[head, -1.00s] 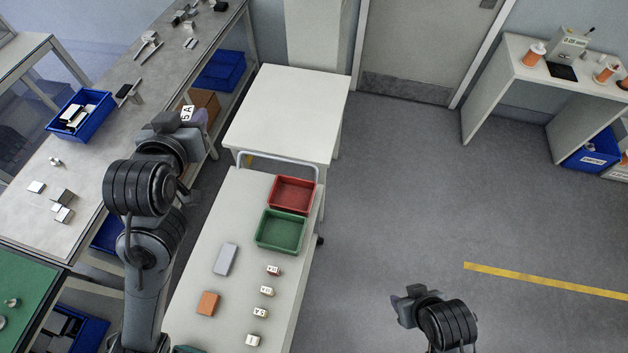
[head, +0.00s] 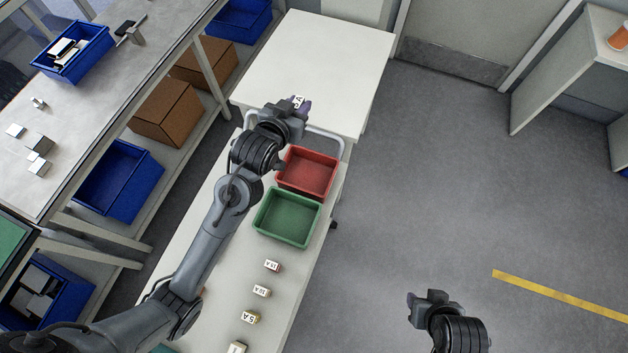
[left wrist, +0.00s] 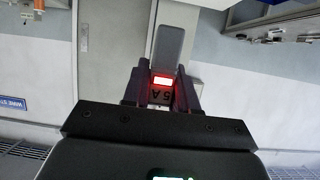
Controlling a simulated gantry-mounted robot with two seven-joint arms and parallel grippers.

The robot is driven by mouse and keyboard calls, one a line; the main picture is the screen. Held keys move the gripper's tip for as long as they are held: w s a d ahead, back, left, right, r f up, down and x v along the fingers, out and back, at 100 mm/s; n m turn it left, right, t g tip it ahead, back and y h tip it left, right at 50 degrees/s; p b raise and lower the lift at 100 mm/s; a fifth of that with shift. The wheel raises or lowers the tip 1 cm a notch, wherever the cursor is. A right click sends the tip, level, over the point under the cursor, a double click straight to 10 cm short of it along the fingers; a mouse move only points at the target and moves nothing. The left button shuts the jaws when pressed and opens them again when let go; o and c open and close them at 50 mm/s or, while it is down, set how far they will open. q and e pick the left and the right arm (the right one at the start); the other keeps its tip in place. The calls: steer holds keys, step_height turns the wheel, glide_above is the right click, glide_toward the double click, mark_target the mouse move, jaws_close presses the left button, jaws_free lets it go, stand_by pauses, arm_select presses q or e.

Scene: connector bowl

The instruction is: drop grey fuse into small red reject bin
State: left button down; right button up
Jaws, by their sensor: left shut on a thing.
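My left gripper (head: 299,104) is shut on a fuse (head: 299,101) with a white label reading 5 A. The fuse also shows between the dark fingers in the left wrist view (left wrist: 161,97); its body is mostly covered. In the head view the gripper appears above and just behind the red bin (head: 330,183), over the front part of the white table; its height is unclear. The red bin looks empty and does not show clearly in the left wrist view. My right gripper (head: 412,305) is over the floor at lower right; its finger gap is unclear.
A green bin (head: 288,218) sits in front of the red one on the light cart. Several small labelled fuses (head: 262,291) stand in a row there. A metal push handle (head: 338,143) rises between the cart and the white table (head: 330,60), which is clear.

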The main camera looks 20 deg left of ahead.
arm_select(q)
steer(key=shift+h, duration=0.3)
steer(key=f+b, duration=0.5)
steer(key=f, duration=0.4)
steer(key=s+d+f+b, duration=0.1)
steer(key=f+b, duration=0.5)
steer(key=f, duration=0.3)
steer(key=s+f+b, duration=0.1)
steer(key=f+b, duration=0.4)
steer(key=f, duration=0.4)
steer(key=shift+s+d+f, duration=0.15)
steer(key=shift+s+d, duration=0.1)
steer(key=shift+d, duration=0.1)
steer(key=c, duration=0.8)
jaws_free()
steer(key=shift+s+a+r+p, duration=0.1)
steer(key=shift+s+r+p, duration=0.3)
steer(key=shift+s+p, duration=0.15)
steer(key=p+v, duration=0.7)
steer(key=v, duration=0.2)
steer(key=shift+s+p, duration=0.25)
steer(key=shift+p, duration=0.15)
